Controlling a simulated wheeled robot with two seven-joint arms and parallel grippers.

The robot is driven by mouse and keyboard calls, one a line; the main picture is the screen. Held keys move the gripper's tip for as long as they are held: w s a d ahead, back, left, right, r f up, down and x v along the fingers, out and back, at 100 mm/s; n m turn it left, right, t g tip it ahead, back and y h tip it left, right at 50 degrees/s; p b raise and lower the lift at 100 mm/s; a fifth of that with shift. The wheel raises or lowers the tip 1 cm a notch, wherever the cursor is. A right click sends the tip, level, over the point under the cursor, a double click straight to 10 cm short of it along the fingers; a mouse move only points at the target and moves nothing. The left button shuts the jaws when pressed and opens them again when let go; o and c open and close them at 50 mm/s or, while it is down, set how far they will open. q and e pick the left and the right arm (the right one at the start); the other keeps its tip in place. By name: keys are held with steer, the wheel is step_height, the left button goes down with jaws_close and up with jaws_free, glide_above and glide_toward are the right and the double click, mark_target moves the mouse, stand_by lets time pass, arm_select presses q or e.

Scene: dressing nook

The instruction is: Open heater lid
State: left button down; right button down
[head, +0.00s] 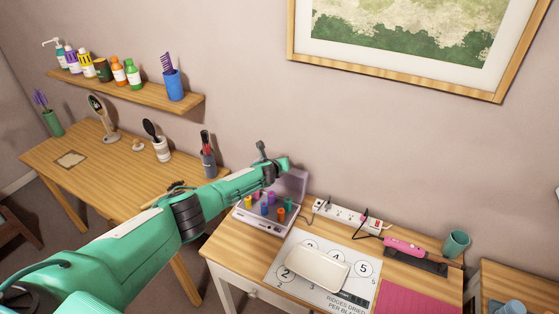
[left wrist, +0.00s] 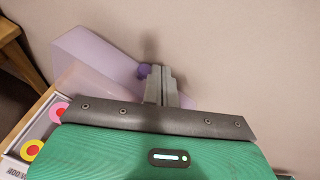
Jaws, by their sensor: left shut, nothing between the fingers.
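The heater (head: 262,224) is a pale box with several coloured rollers standing in it, on the right-hand table near the wall. Its translucent purple lid (head: 294,186) stands raised at the back, and the rollers are uncovered. My left gripper (head: 261,146) is shut and empty, above the heater near the lid's upper part. It also shows in the left wrist view (left wrist: 161,72). I cannot tell whether it touches the lid. My right gripper is out of view.
A power strip (head: 345,212) lies right of the heater. A white tray (head: 317,269) rests on a numbered mat (head: 285,279) in front. A pink styling tool (head: 403,245) and a teal mug (head: 456,243) are further right. A dark holder (head: 208,163) stands on the left table.

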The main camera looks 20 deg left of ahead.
arm_select(q)
steer(key=shift+w, duration=0.25)
stand_by(0.3)
